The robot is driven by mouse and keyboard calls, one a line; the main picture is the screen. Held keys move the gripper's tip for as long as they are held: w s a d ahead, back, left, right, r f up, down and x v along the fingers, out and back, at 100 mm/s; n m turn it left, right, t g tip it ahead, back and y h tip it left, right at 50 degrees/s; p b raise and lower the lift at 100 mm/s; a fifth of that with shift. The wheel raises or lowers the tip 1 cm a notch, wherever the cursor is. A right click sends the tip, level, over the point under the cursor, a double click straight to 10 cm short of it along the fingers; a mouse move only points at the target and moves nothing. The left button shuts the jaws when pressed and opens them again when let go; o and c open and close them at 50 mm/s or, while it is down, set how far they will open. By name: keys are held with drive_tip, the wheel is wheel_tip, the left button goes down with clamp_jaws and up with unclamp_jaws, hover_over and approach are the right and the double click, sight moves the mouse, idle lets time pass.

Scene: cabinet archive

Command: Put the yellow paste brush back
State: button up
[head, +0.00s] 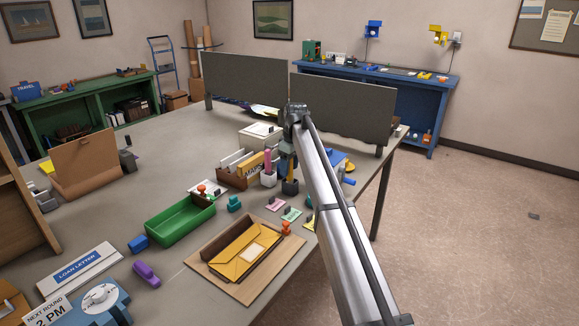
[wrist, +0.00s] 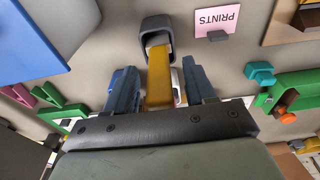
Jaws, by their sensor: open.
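The yellow paste brush (wrist: 158,78) shows in the wrist view as a yellow bar between my gripper's two fingers. Its far end reaches into the mouth of a dark cup (wrist: 148,22). My gripper (wrist: 160,85) is open, with a finger on either side of the brush and gaps showing beside it. In the head view my gripper (head: 287,160) is above the dark cup (head: 290,187) on the grey table. A little yellow of the brush shows there beside the fingers. The brush's bristles are hidden.
A pale cup with a pink item (head: 269,179) and a brown card box (head: 229,178) stand just left. A green tray (head: 180,222), a brown board with yellow envelopes (head: 213,274) and several small stamps lie nearer. Grey partitions (head: 343,105) stand behind.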

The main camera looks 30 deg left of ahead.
wheel_tip(320, 180, up, 14)
drive_tip(key=d, duration=0.2)
drive_tip(key=shift+f, duration=0.15)
idle(0.4)
